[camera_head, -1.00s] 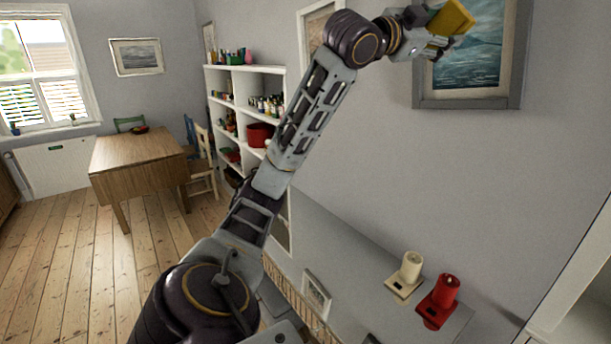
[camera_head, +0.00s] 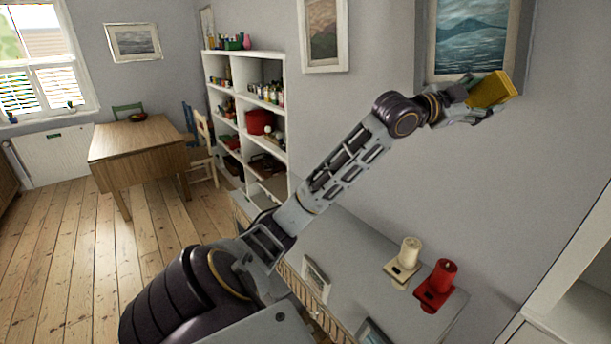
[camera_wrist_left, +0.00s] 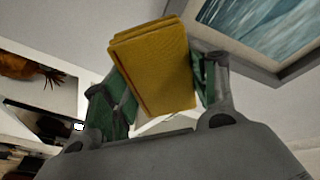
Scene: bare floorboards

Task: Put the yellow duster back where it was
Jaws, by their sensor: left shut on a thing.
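The yellow duster (camera_head: 490,90) is a block-like yellow thing held at the end of my left arm, in front of the lower edge of a framed seascape. My left gripper (camera_head: 474,102) is shut on it. In the left wrist view the duster (camera_wrist_left: 155,65) sits between the two green-padded fingers of my left gripper (camera_wrist_left: 160,92), slightly tilted. My right gripper is in neither view.
The seascape picture (camera_head: 470,38) hangs behind the gripper. White shelves (camera_head: 245,60) and a wooden table (camera_head: 137,138) stand left.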

